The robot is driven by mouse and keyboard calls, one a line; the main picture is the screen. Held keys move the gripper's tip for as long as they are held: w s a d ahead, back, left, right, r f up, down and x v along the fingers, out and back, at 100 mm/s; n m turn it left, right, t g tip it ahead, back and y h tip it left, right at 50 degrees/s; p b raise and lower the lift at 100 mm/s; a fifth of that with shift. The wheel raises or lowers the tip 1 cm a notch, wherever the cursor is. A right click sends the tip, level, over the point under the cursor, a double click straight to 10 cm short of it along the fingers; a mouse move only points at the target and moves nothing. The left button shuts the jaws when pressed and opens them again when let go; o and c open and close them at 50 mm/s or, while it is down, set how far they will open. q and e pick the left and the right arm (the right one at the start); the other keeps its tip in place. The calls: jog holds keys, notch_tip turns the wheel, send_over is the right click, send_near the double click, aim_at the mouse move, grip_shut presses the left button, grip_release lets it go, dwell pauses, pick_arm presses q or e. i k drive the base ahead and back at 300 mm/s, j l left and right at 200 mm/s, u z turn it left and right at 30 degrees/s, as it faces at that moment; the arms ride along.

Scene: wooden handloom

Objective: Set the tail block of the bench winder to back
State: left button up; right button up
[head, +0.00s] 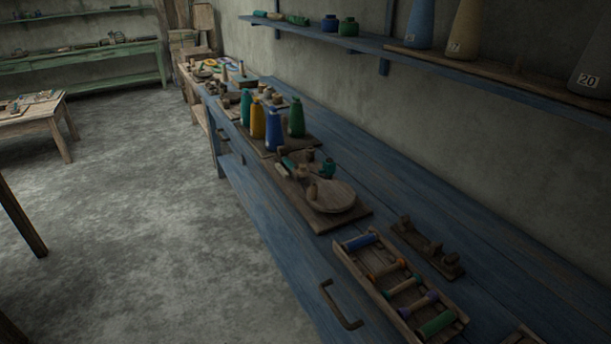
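A small dark wooden board (418,246) with a few upright wooden blocks lies on the blue bench at the lower right, close to the wall side. It may be the bench winder, but I cannot tell for sure. One block (451,262) stands near its right end, and another (405,221) near its far left end. Which is the tail block, and its setting, are too small and dark to tell. Another board nearer the middle carries a round wooden disc (331,197) and small spools. Neither of my grippers is in view.
A wooden tray (360,264) of colored bobbins lies in front of the small board. Several colored thread bottles or cones (274,131) stand farther along the blue bench (400,180). A drawer handle (340,306) sticks out in front. A wall shelf (400,50) holds large cones. Open floor (140,220) lies left.

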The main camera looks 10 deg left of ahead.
aim_at(281, 151)
jog(key=i+j, duration=1.15)
jog(key=j, duration=0.25)
jog(key=i+j, duration=0.6)
jog(key=j+z, duration=0.05)
jog(key=j, duration=0.05)
